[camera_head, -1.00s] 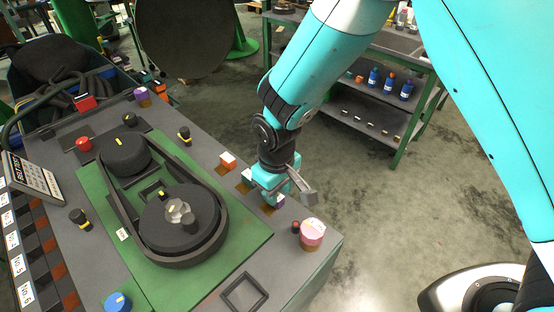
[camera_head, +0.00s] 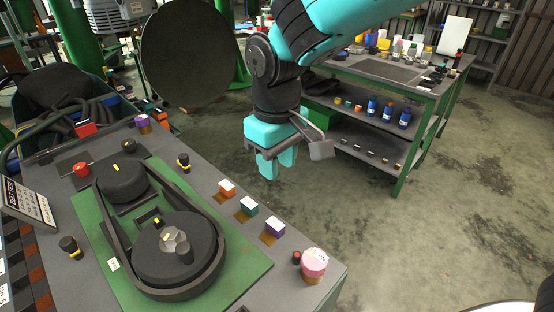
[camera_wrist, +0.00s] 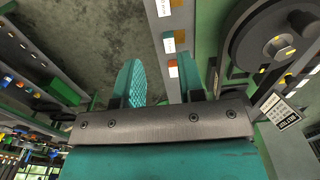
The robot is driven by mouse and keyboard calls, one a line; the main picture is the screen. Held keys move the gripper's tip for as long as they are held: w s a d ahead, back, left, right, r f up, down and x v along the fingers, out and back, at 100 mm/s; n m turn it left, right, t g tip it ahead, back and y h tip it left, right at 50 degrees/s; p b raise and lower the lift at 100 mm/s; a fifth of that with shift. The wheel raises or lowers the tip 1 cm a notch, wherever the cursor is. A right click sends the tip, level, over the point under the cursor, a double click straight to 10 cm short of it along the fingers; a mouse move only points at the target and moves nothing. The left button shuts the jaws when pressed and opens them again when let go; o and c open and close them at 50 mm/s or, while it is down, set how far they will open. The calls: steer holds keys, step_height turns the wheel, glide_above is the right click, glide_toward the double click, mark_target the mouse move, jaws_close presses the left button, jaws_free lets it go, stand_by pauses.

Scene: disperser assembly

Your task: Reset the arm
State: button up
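My gripper (camera_head: 278,167) hangs in the air above and beyond the right edge of the grey machine table, with its teal fingers pointing down. In the wrist view my gripper (camera_wrist: 158,78) has its two fingers apart, with nothing between them. Orange-white (camera_head: 227,188), green-white (camera_head: 246,208) and purple-white (camera_head: 272,230) blocks stand in a row along the right side of the table, below the gripper and apart from it.
A green plate (camera_head: 236,268) carries two black pulleys with a belt (camera_head: 210,275). A pink-topped knob (camera_head: 314,262) sits near the front right corner. A shelf table with blue bottles (camera_head: 388,112) stands behind right. Open floor lies at right.

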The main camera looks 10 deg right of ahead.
steer(key=s+d+r+y, duration=0.2)
steer(key=s+d+r, duration=0.1)
steer(key=s, duration=0.5)
steer(key=s+d+r+y, duration=0.2)
steer(key=s+d, duration=0.4)
steer(key=s, duration=0.3)
steer(key=shift+s+r+m, duration=0.3)
steer(key=shift+r, duration=0.2)
